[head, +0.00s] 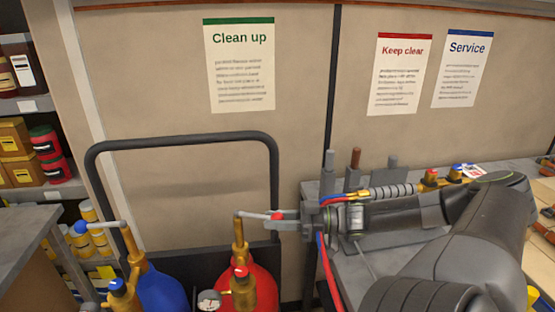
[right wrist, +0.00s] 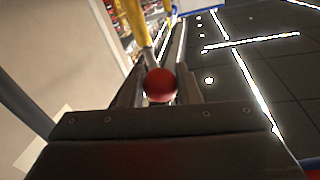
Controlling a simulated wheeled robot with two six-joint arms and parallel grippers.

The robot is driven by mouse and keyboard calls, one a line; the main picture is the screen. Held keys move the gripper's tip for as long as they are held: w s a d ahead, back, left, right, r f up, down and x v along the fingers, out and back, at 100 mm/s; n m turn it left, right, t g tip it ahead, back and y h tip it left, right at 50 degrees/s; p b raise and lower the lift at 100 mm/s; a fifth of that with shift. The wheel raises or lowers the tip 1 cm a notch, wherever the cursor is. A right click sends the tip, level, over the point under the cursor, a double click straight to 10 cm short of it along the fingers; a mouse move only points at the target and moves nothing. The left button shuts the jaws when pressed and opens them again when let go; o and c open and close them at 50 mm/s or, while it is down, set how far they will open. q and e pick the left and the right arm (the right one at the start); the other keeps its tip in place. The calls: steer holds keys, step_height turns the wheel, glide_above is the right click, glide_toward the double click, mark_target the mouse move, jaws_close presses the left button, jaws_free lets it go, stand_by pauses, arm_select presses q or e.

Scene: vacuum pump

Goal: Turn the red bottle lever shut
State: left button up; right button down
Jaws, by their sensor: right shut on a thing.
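The red bottle (head: 264,284) stands upright at the bottom centre of the head view, with a brass valve (head: 239,245) on top. Its lever (head: 254,214) is a grey bar pointing right from the valve, roughly level, with a red ball knob (head: 277,216) at its end. My right gripper (head: 281,219) comes from the right and is shut on the knob end of the lever. In the right wrist view the red knob (right wrist: 160,84) sits between the two fingers (right wrist: 158,70). My left gripper is not in view.
A blue bottle (head: 163,289) stands to the left, its lever ending in a blue knob (head: 81,227). A black tubular frame (head: 180,142) rises behind the bottles. A pressure gauge (head: 209,300) is beside the red bottle. A grey bench (head: 350,270) lies under my right arm; shelves (head: 52,190) stand left.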

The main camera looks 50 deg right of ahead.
steer(key=c, duration=1.1)
jaws_free()
steer(key=shift+s, duration=0.1)
steer(key=shift+s+d, duration=0.25)
steer(key=p+v, duration=0.2)
steer(key=v, duration=0.4)
steer(key=shift+s+d, duration=0.2)
steer(key=shift+s, duration=0.05)
